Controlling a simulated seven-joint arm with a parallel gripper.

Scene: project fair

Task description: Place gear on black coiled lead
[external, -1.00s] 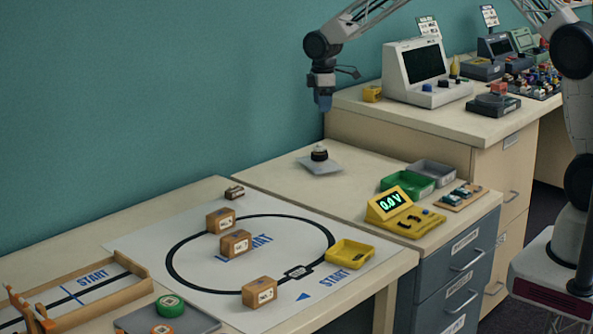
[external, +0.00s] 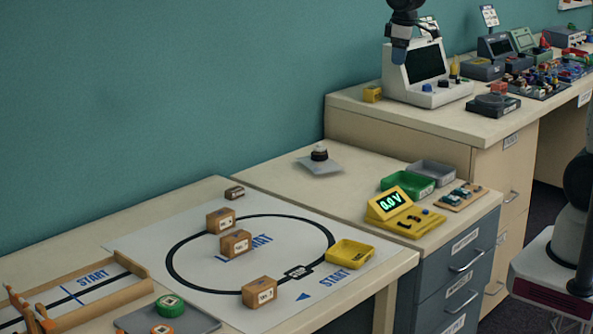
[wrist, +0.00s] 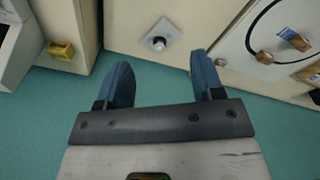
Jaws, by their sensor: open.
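A small white piece (external: 319,147) sits on top of a black round item (external: 319,156), on a light grey square plate on the middle desk. The white piece may be the gear and the black item the coiled lead; they are too small to be sure. The same stack shows in the wrist view (wrist: 159,43), with the white piece seen from above, beyond my fingers. My gripper (external: 399,58) is up in the air, right of the stack and well above it, in front of the white monitor. In the wrist view, my gripper (wrist: 163,80) is open, with nothing between its fingers.
The white monitor (external: 418,72) and a yellow block (external: 372,94) stand on the higher desk. A green tray (external: 407,183), a grey tray (external: 433,172) and a yellow 0.0 V meter (external: 398,208) stand right of the stack. The desk around the plate is clear.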

